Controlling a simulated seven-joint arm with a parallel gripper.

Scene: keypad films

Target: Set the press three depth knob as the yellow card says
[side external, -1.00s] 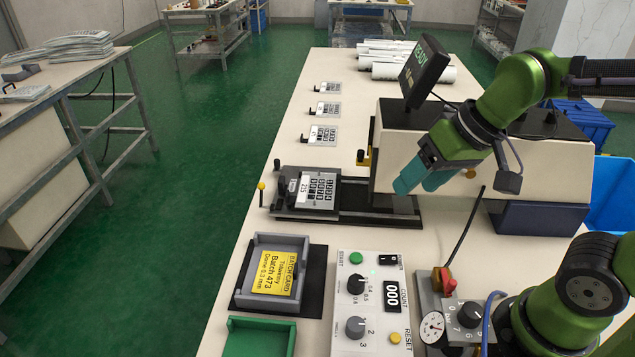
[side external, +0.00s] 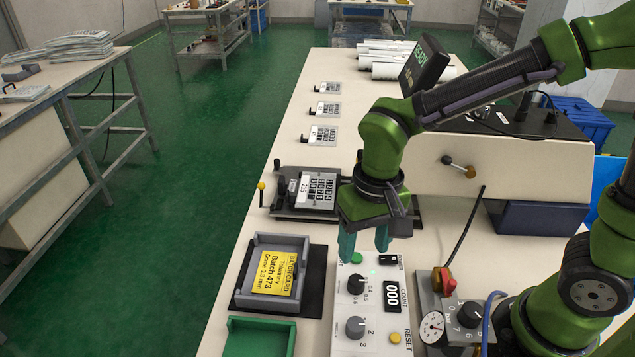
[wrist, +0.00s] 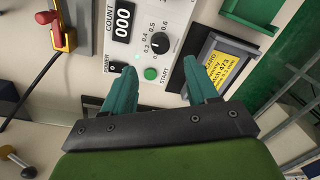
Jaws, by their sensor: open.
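A yellow batch card (side external: 274,273) lies in a grey tray; it reads Batch 473 and what looks like "Dome 0.3 mm". It also shows in the wrist view (wrist: 226,62). The white control panel (side external: 345,306) has an upper black knob (side external: 356,284) with a decimal scale, also in the wrist view (wrist: 162,44). A lower grey knob (side external: 356,327) is marked with 2 and 3. Neither pointer's exact setting is clear. My gripper (side external: 365,246) is open and empty above the panel's far end, its fingertips (wrist: 160,68) either side of the green START button (wrist: 151,74) in the wrist view.
A counter reading 000 (side external: 392,296) and a yellow RESET button (side external: 395,338) sit on the panel. A green tray (side external: 258,340) is at the front left. A press-like machine (side external: 430,170) stands behind.

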